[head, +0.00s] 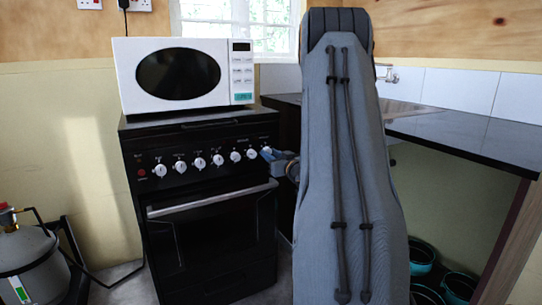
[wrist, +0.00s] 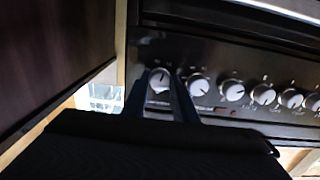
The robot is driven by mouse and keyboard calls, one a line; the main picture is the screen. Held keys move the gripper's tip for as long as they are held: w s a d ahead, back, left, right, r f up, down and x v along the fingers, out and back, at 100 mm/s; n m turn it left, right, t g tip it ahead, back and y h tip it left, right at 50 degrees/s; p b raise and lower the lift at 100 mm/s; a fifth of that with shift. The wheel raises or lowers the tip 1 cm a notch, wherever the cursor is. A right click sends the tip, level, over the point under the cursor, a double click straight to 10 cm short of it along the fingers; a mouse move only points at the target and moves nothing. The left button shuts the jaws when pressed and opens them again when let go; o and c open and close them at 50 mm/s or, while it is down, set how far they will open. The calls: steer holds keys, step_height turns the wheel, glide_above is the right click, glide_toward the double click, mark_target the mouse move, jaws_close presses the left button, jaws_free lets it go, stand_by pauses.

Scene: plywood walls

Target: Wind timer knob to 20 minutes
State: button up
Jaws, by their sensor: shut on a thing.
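The timer knob (wrist: 160,80) is a round white knob with a pointer mark, at the left end of the row in the wrist view. My gripper (wrist: 166,98) has one dark finger on each side of it and is shut on it. In the head view my gripper (head: 269,154) reaches the right end of the control panel, and the fingers and arm partly cover the knob there. The knob's pointer is roughly upright in the wrist picture. The scale marks around it are too small to read.
The black cooker (head: 210,205) has several other white knobs (head: 199,163) along its panel and an oven handle below. A white microwave (head: 185,75) stands on top. A dark counter (head: 455,130) is at the right, and a gas cylinder (head: 30,262) is at the lower left.

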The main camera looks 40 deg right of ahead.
steer(key=o, duration=1)
steer(key=shift+o, duration=0.2)
steer(key=p+v, duration=0.1)
steer(key=v, duration=0.6)
steer(key=shift+s, duration=0.4)
